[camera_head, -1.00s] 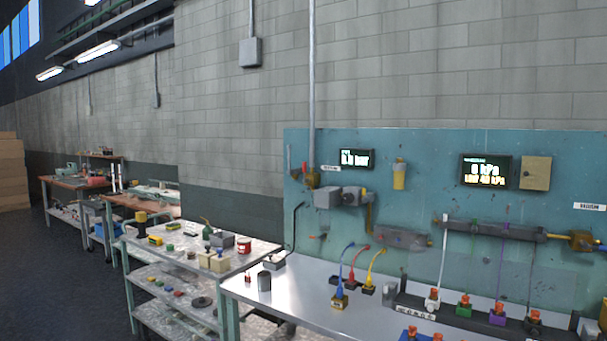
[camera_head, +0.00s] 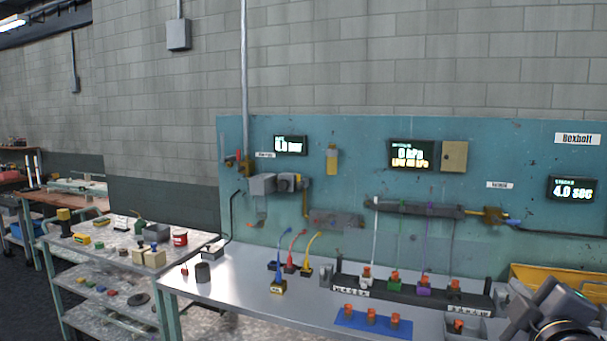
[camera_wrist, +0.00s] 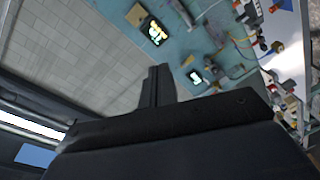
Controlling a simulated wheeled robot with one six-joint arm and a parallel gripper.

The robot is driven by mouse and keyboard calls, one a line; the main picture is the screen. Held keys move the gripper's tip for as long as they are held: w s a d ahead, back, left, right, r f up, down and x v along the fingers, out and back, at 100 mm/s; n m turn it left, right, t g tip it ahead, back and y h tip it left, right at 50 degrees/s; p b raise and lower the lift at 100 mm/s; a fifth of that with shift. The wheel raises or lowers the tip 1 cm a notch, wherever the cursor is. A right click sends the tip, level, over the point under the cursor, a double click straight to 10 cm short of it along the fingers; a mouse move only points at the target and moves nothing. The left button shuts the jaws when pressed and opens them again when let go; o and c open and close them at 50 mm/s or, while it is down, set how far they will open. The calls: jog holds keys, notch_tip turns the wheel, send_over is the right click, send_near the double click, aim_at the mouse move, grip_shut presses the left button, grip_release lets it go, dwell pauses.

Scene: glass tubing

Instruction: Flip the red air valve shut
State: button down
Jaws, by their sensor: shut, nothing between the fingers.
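The red air valve (camera_head: 238,155) is a small red handle on a brass fitting (camera_head: 246,168) at the upper left of the teal wall panel (camera_head: 350,150). The handle looks roughly upright, but it is too small to tell its exact angle. I cannot make it out for sure in the wrist view. My gripper (camera_wrist: 159,82) is shut and empty, with its dark fingers together in front of the tilted, blurred panel. It is well away from the valve. Part of my arm shows at the lower right of the head view.
A metal bench (camera_head: 225,275) with colored cables, a black rack (camera_head: 420,290) and a blue mat (camera_head: 355,322) stands below the panel. A grey regulator (camera_head: 263,184) sits right of the valve. A bar display (camera_head: 291,145) hangs above. A cluttered cart (camera_head: 110,243) stands at left.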

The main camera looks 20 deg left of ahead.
jog(key=a+r+n+g+y, duration=0.2)
jog(key=a+r+n+y, duration=0.4)
jog(key=n, duration=0.4)
jog(key=shift+w+a+r+y+p, duration=0.2)
jog(key=shift+a+r+y+p, duration=0.2)
jog(key=shift+a+y, duration=0.4)
jog(key=shift+w+a, duration=0.1)
jog(key=shift+a, duration=0.05)
